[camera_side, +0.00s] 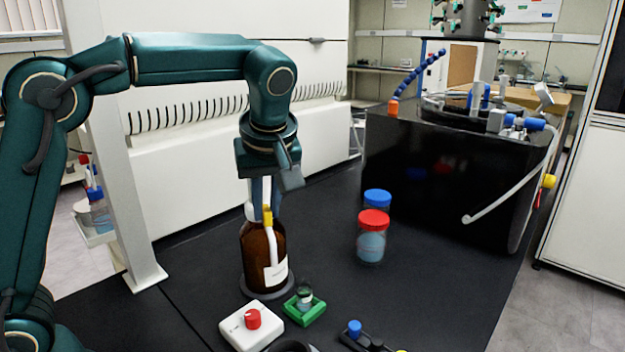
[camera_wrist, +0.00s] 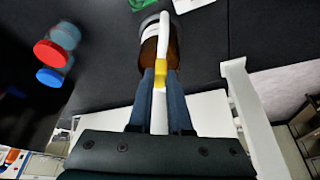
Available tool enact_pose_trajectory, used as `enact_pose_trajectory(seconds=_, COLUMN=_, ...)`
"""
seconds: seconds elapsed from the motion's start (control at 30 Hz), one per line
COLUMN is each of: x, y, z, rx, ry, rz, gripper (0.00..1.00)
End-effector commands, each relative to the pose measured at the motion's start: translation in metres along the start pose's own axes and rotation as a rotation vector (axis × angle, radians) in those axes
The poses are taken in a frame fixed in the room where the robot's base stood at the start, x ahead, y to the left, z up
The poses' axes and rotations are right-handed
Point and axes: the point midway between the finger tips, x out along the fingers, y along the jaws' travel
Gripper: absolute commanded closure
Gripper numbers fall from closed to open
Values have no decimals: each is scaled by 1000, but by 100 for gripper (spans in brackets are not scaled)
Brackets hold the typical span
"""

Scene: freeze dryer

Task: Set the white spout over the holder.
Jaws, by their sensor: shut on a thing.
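The white spout (camera_side: 272,243) hangs in front of a brown bottle (camera_side: 256,250), with a yellow piece (camera_side: 267,215) near its upper end. The bottle stands upright on a round grey base and bears a white label. My gripper (camera_side: 261,196) points down at the bottle's top, shut on the spout. In the wrist view the white spout (camera_wrist: 164,40) runs between the blue fingers of my gripper (camera_wrist: 159,78), past the yellow piece (camera_wrist: 160,72). The green holder (camera_side: 313,310) carries a small vial and sits right of the bottle, apart from the spout's lower end.
A white device with a red knob (camera_side: 253,319) stands in front of the bottle. Two jars, one red-lidded (camera_side: 373,222) and one blue-lidded (camera_side: 377,196), stand to the right. A black machine (camera_side: 440,170) fills the back right. Table is clear between the holder and the jars.

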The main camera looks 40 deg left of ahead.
Motion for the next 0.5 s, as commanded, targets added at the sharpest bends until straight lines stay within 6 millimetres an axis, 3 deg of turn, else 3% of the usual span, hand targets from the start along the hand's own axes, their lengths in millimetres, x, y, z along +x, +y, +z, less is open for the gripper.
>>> enact_pose_trajectory(seconds=0.5, x=2, y=22, z=-4, rx=-297, ry=0, rz=-122, gripper=100)
